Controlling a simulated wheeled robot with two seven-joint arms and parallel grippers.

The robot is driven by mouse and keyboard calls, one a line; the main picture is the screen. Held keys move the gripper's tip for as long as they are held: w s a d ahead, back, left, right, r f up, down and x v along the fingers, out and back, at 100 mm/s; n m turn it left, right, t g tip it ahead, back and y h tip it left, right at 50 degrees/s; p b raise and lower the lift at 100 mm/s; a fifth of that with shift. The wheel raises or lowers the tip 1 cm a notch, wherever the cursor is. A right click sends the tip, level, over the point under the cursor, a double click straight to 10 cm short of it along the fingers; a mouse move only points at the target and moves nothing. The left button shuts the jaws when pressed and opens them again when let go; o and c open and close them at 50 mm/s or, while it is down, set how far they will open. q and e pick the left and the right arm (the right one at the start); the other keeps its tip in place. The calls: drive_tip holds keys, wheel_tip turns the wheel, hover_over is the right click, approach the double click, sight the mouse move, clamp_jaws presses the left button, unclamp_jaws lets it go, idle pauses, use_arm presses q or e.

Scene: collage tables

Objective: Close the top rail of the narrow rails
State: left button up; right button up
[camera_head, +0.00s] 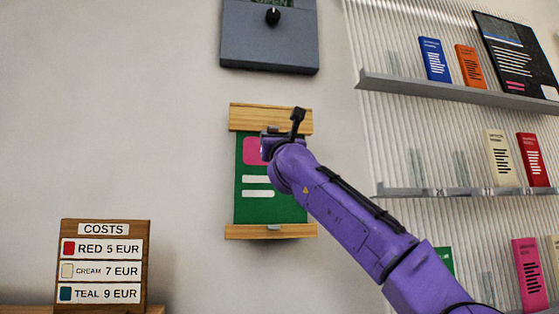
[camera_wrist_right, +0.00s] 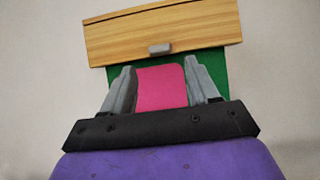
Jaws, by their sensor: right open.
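A green poster (camera_head: 270,210) with a pink square and white bars hangs on the wall between two wooden rails. The top rail (camera_head: 250,115) spans its upper edge and the bottom rail (camera_head: 250,231) its lower edge. In the right wrist view the top rail (camera_wrist_right: 160,32) has a small grey tab (camera_wrist_right: 159,49) at its lower middle. My right gripper (camera_wrist_right: 159,68) is open and empty, pointing at the rail from below, its fingers either side of the pink square. In the head view my right gripper (camera_head: 269,143) covers part of the poster. My left gripper is not in view.
A grey box with a black knob (camera_head: 270,45) is on the wall above. Shelves (camera_head: 450,88) with several booklets stand on the right. A wooden price sign (camera_head: 103,228) stands at lower left. The wall left of the poster is clear.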

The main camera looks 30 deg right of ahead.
use_arm(q)
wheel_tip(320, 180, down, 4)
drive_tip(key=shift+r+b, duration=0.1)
drive_tip(key=shift+b, duration=1)
use_arm(e)
drive_tip(key=v, duration=0.5)
drive_tip(key=shift+s+f, duration=0.15)
drive_tip(key=shift+f, duration=0.1)
